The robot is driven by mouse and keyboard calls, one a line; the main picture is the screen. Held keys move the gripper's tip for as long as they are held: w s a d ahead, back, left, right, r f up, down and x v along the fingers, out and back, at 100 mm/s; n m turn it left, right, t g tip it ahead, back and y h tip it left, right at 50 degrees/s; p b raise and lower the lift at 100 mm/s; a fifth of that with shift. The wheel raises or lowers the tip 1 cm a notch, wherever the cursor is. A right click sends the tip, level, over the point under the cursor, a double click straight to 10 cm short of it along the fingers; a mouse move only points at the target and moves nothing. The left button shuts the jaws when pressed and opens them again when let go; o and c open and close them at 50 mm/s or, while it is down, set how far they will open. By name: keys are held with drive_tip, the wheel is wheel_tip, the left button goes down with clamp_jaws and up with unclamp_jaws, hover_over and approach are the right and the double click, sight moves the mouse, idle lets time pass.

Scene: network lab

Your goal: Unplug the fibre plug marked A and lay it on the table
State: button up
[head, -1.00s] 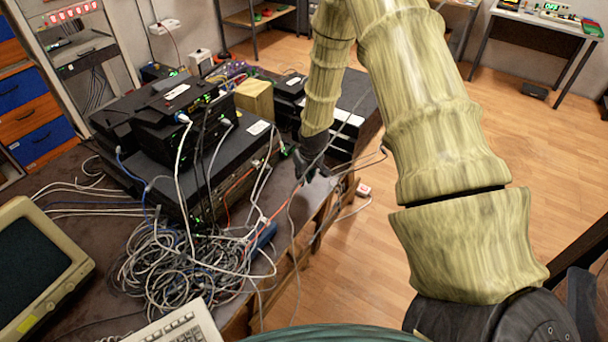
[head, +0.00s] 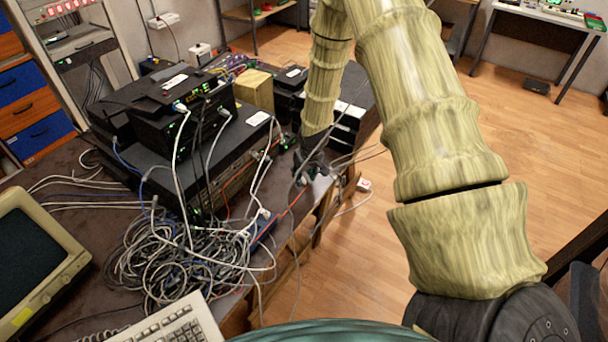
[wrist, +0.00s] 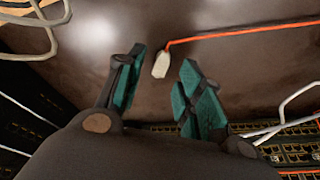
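A pale plug (wrist: 161,65) on an orange cable (wrist: 235,34) shows in the wrist view against the dark brown tabletop (wrist: 110,52). It appears to lie on the table; no marking on it is readable. My gripper (wrist: 160,78) is open, its two teal-padded fingers apart. The plug is just beyond the gap between the fingertips, and neither finger touches it. In the head view my gripper (head: 312,172) is low at the table's right edge, beside the stacked equipment. The orange cable (head: 293,203) runs up towards it there; the plug is hard to make out.
Switches with rows of ports (wrist: 298,155) stand close behind the right finger. A pale loop of cable (wrist: 42,28) is at the wrist view's upper left. A large cable tangle (head: 180,255) covers the table's front, near a keyboard (head: 180,325) and a monitor (head: 35,255).

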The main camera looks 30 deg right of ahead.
drive_tip(key=shift+r, duration=0.15)
drive_tip(key=v, duration=1.1)
drive_tip(key=shift+s+r, duration=0.2)
drive_tip(key=shift+r, duration=0.15)
drive_tip(key=shift+d, duration=0.1)
idle(0.8)
